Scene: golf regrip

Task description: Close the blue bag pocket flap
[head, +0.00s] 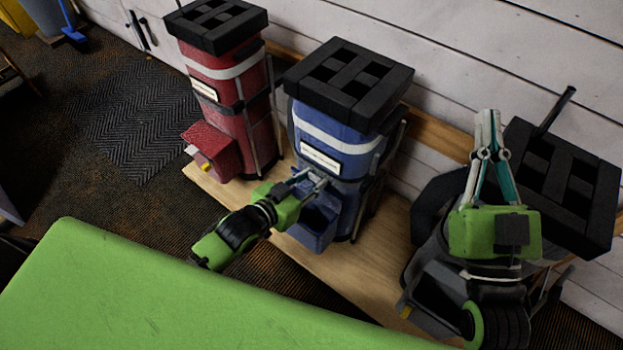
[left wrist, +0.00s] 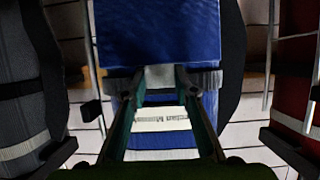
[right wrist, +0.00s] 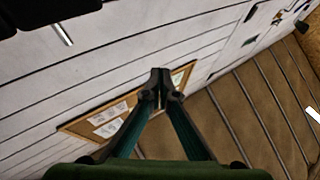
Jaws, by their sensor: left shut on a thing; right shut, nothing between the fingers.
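The blue golf bag (head: 343,135) stands upright on a wooden platform, with a white label and a black divided top. Its pocket (head: 312,228) juts from the lower front; the inside looks dark. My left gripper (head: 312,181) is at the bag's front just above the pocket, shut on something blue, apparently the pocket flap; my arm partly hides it. In the left wrist view, a blue panel (left wrist: 158,32) lies beyond the fingertips (left wrist: 163,78), and the bag's label shows between the fingers. My right gripper (head: 487,116) is raised, shut and empty; its tips meet in the right wrist view (right wrist: 160,88).
A red bag (head: 226,125) stands left of the blue one. A black-grey bag (head: 440,275) stands at the right, partly behind my right arm. A white plank wall (head: 450,50) is behind. A green surface (head: 180,300) fills the foreground. A corkboard (right wrist: 125,105) hangs on the wall.

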